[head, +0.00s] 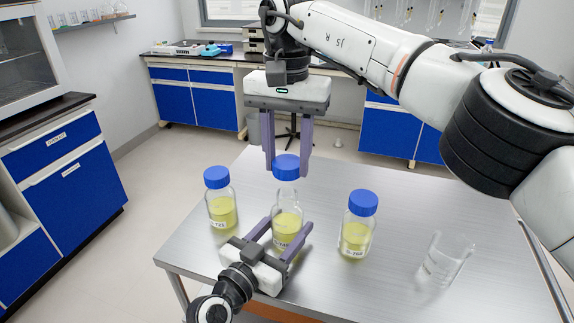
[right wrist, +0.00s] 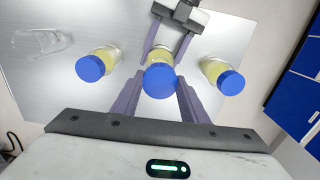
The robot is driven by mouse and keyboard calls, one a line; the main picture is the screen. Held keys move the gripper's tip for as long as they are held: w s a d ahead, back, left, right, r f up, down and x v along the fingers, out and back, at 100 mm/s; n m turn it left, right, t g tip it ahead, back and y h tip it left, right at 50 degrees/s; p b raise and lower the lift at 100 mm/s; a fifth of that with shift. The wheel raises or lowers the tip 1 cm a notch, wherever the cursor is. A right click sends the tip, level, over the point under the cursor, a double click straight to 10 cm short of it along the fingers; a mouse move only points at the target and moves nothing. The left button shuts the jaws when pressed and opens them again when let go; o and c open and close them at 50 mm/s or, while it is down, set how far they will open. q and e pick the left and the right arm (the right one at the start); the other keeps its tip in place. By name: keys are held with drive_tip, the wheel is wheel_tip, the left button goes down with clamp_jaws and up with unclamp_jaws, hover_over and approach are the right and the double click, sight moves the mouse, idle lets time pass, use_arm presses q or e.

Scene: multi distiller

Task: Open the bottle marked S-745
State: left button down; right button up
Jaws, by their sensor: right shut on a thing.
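The middle bottle (head: 287,222) is clear glass with yellow liquid and a white label too blurred to read surely. My left gripper (head: 288,223) has a finger against each side of its body. My right gripper (head: 287,172) points down from above, shut on the blue cap (head: 286,166). Bare glass neck shows under the cap, and the cap appears raised off it. In the right wrist view the cap (right wrist: 160,81) sits between the right fingertips and hides most of the bottle. The left gripper (right wrist: 166,42) shows behind it.
Two capped bottles with yellow liquid stand on the metal table (head: 400,205), one left (head: 222,212) and one right (head: 355,238). An empty glass beaker (head: 443,262) stands further right. Blue cabinets line the room's back and left. The table's right part is mostly clear.

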use_arm(q)
drive_tip(key=c, duration=0.6)
unclamp_jaws()
drive_tip(key=shift+c, duration=0.2)
